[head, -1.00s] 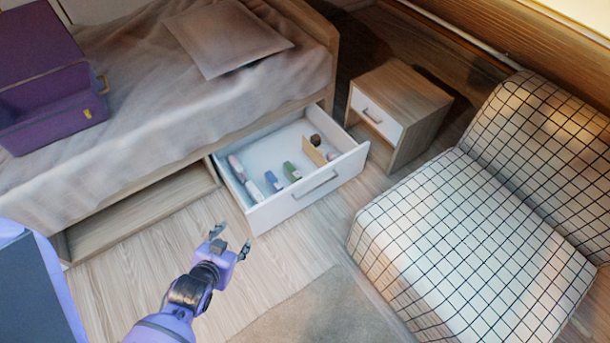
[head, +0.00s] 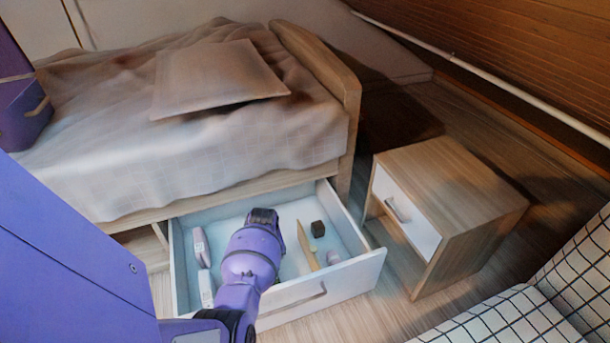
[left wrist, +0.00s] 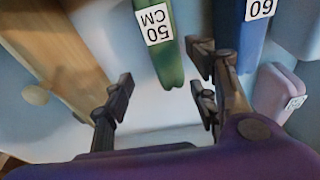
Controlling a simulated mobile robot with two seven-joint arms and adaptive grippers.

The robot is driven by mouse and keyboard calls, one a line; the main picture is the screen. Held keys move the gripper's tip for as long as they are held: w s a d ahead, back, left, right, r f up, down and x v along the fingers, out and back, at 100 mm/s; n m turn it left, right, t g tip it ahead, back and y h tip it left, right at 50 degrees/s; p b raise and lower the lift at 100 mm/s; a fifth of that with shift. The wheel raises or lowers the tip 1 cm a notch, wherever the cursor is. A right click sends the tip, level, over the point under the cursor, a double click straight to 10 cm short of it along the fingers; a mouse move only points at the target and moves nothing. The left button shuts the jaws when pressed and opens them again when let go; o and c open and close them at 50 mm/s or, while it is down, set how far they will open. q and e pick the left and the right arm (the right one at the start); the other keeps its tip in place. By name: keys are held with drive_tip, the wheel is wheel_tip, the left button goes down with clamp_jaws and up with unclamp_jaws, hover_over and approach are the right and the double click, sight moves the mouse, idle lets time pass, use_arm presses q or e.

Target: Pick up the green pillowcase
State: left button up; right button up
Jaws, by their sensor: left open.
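The green pillowcase (left wrist: 167,60), a folded roll with a white "50 CM" label, shows at the top middle of the left wrist view. It lies in the open white drawer (head: 290,308) under the bed; in the head view my left arm hides it. My left gripper (left wrist: 160,92) is open, its fingers pointing down into the drawer. The near end of the pillowcase shows between the spread fingers, closer to the right-hand ones. I cannot tell whether they touch it. My right gripper is not in view.
A blue roll labelled "60" (left wrist: 232,40) lies right of the pillowcase, with a lilac item (left wrist: 280,92) beyond. A wooden divider (head: 306,246) stands on the other side. A dark block (head: 318,229) sits past it. A nightstand (head: 450,205) stands right of the drawer.

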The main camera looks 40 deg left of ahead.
use_arm(q)
drive_tip(key=shift+s+d+f+g+h, duration=0.15)
drive_tip(key=shift+s+d+g+h, duration=0.2)
drive_tip(key=shift+d, duration=0.3)
drive_tip(key=shift+s+f+n, duration=0.15)
drive_tip(key=shift+s+n, duration=0.15)
drive_tip(key=shift+s+a+f+b, duration=0.1)
drive_tip(key=shift+s+f+b, duration=0.1)
drive_tip(key=shift+f+b, duration=0.7)
drive_tip(key=f+b, duration=0.1)
drive_tip(key=f, duration=0.1)
drive_tip(key=f+b, duration=0.2)
drive_tip(key=shift+w+a+f+b, duration=0.15)
drive_tip(key=shift+a+f+b, duration=0.05)
drive_tip(key=shift+f+b, duration=0.1)
drive_tip(key=shift+w+a+f, duration=0.1)
drive_tip(key=shift+f, duration=0.3)
drive_tip(key=shift+r, duration=0.1)
drive_tip(key=c, duration=1.3)
